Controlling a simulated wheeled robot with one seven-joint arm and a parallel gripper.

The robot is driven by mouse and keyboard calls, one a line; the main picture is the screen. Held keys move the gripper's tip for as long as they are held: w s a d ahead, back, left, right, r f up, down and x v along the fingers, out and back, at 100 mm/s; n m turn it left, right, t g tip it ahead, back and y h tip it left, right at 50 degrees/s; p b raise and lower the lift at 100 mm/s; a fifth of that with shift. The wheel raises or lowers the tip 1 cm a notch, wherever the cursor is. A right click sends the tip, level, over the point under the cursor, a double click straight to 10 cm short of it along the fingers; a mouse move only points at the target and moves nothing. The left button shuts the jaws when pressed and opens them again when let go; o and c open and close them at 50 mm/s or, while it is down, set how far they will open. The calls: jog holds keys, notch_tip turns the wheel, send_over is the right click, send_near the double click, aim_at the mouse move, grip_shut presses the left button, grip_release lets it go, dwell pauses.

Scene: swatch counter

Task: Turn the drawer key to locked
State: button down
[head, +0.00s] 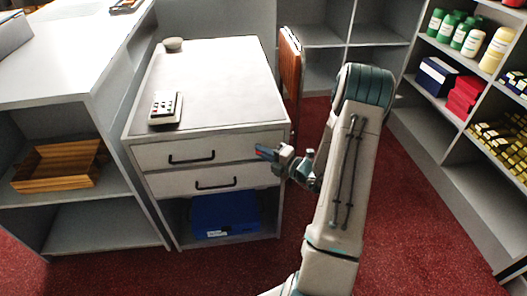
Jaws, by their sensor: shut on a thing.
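A grey drawer cabinet (133,143) stands left of centre with two drawers, both closed. The upper drawer (232,151) and the lower drawer (244,178) each have a black bar handle. My gripper (264,152) is at the right end of the upper drawer's front, coming in from the right. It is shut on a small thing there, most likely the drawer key. A bit of red shows at the fingertips. The key's shape and the angle it stands at are too small and too covered by the fingers to tell.
A remote-like keypad (166,107) and a small bowl (173,44) lie on the cabinet top. A blue box (225,214) sits in the open space below. A brown folded board (290,68) stands behind. Shelves flank both sides; red floor is clear at right.

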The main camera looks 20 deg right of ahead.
jog(key=shift+r+n+g+h+p, duration=0.45)
jog(key=shift+n+p, duration=0.25)
jog(key=shift+p, duration=0.5)
jog(key=shift+a+n+g+h+p, duration=0.1)
jog(key=shift+n+g+h+p, duration=0.6)
jog(key=shift+p, duration=0.2)
jog(key=shift+a+f+n+g+h, duration=0.1)
jog(key=shift+n+g+h, duration=0.55)
jog(key=shift+n+h, duration=0.1)
jog(key=shift+w+n+g+h+b, duration=0.1)
jog(key=shift+n+g+h+b, duration=0.2)
jog(key=shift+n+h+b, duration=0.25)
jog(key=shift+a+f+n+g+h+b, duration=0.15)
jog(key=shift+n+g+h+b, duration=0.15)
jog(key=shift+h+b, duration=0.55)
jog(key=n+h+b, duration=0.1)
jog(key=b, duration=0.4)
jog(key=shift+a+g+h, duration=0.1)
jog(key=shift+g+h, duration=0.3)
jog(key=n+h+b, duration=0.1)
jog(key=h+b, duration=0.1)
jog(key=b, duration=0.5)
jog(key=shift+a+g, duration=0.1)
jog(key=shift+g, duration=0.3)
jog(key=shift+r+n+h+b, duration=0.3)
jog(key=shift+h+b, duration=0.1)
jog(key=shift+b, duration=0.65)
